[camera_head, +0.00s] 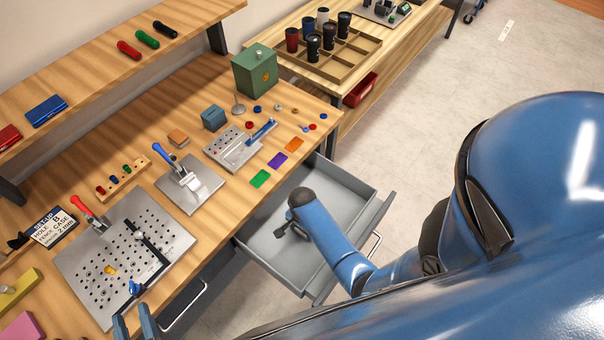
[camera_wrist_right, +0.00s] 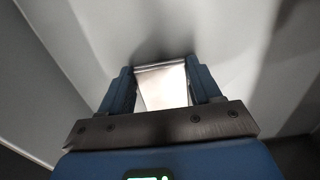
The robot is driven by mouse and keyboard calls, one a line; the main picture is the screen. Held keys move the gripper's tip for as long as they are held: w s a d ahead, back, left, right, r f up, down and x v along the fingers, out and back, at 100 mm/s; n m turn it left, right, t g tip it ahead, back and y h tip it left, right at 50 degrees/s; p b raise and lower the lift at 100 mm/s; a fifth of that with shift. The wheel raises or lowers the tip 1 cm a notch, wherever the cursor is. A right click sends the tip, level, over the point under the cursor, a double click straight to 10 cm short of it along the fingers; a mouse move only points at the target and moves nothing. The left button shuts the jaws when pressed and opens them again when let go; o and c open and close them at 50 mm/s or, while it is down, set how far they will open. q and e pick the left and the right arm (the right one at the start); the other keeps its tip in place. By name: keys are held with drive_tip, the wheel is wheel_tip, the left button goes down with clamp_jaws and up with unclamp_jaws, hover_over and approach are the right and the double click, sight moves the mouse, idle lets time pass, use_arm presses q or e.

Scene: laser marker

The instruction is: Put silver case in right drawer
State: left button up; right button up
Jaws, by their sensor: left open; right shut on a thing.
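The right drawer (camera_head: 342,203) is pulled open under the workbench, and its grey inside shows. My right arm reaches into it, with my right gripper (camera_head: 291,227) low over the drawer floor. In the right wrist view, my right gripper (camera_wrist_right: 162,88) is shut on the silver case (camera_wrist_right: 163,90), a shiny flat piece between the two blue fingers. Grey drawer surfaces surround it there. I cannot tell whether the case touches the floor. In the head view the case is hidden by my gripper. My left gripper (camera_head: 134,324) is open at the bottom edge, near the bench front.
A perforated metal plate (camera_head: 100,265) with clamps, a smaller clamp plate (camera_head: 190,190) and a green box (camera_head: 255,72) stand on the bench. Green, purple and orange cards (camera_head: 278,160) lie near the edge above the drawer. A cup tray (camera_head: 330,65) stands on the far table.

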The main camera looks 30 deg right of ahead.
drive_tip(key=shift+f, duration=0.15)
drive_tip(key=o, duration=1.1)
wheel_tip(320, 180, up, 12)
drive_tip(key=s+r+n+t, duration=0.4)
drive_tip(key=r+t, duration=0.2)
drive_tip(key=r, duration=0.1)
drive_tip(key=s+r+n+t, duration=0.4)
drive_tip(key=r+n+t, duration=0.1)
drive_tip(key=r+t, duration=0.1)
drive_tip(key=s+r+n+t, duration=0.4)
drive_tip(key=s+r+t, duration=0.1)
drive_tip(key=r, duration=0.3)
drive_tip(key=shift+a+r+n+t, duration=0.15)
drive_tip(key=shift+r+n+t, duration=0.15)
drive_tip(key=shift+r+t, duration=0.1)
